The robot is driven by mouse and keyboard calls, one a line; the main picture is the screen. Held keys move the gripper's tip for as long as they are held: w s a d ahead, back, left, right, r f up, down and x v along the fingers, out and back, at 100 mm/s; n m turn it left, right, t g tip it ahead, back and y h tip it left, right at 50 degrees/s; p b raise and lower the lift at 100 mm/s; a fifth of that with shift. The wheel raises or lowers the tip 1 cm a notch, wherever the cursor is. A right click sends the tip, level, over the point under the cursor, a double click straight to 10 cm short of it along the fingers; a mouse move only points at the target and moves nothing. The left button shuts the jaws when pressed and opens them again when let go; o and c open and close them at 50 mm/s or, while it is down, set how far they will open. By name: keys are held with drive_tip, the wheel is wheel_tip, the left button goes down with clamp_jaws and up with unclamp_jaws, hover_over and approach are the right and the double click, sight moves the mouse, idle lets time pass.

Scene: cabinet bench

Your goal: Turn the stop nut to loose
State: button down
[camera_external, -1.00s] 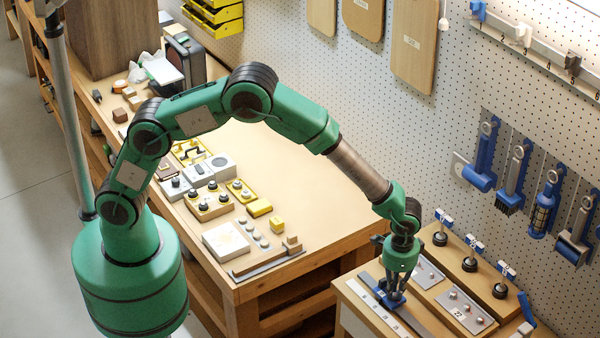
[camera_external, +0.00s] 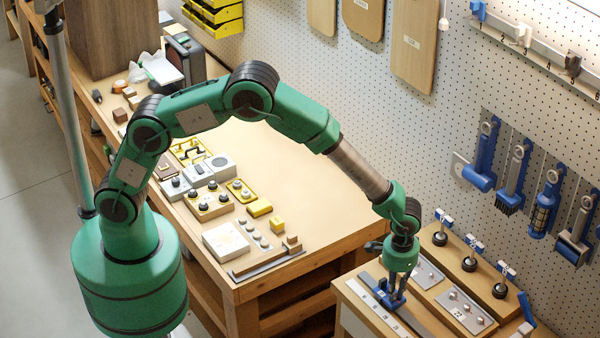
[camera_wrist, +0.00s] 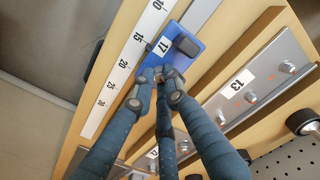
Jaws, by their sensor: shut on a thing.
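A blue stop block (camera_wrist: 178,50) with a white label reading 17 and a black knob (camera_wrist: 187,45) sits on a rail beside a white numbered scale (camera_wrist: 125,65) in the wrist view. My gripper (camera_wrist: 158,76) has its fingertips closed together at the near end of this block, around a small brassy part, likely the stop nut (camera_wrist: 158,72), which they mostly hide. In the external view my gripper (camera_external: 395,298) points down at the rail on the small right bench; the nut cannot be made out there. Whether the nut is tight or loose cannot be seen.
A metal plate with screws labelled 13 (camera_wrist: 250,92) lies close to the right of the rail. Black round knobs (camera_external: 470,264) stand along the bench's back. The pegboard (camera_external: 500,160) with blue tools rises behind. The larger bench (camera_external: 330,225) has clear room at its right.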

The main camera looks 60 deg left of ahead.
drive_tip(key=c, duration=1.7)
unclamp_jaws()
drive_tip(key=shift+c, duration=0.2)
drive_tip(key=shift+r, duration=0.15)
wheel_tip(320, 180, up, 12)
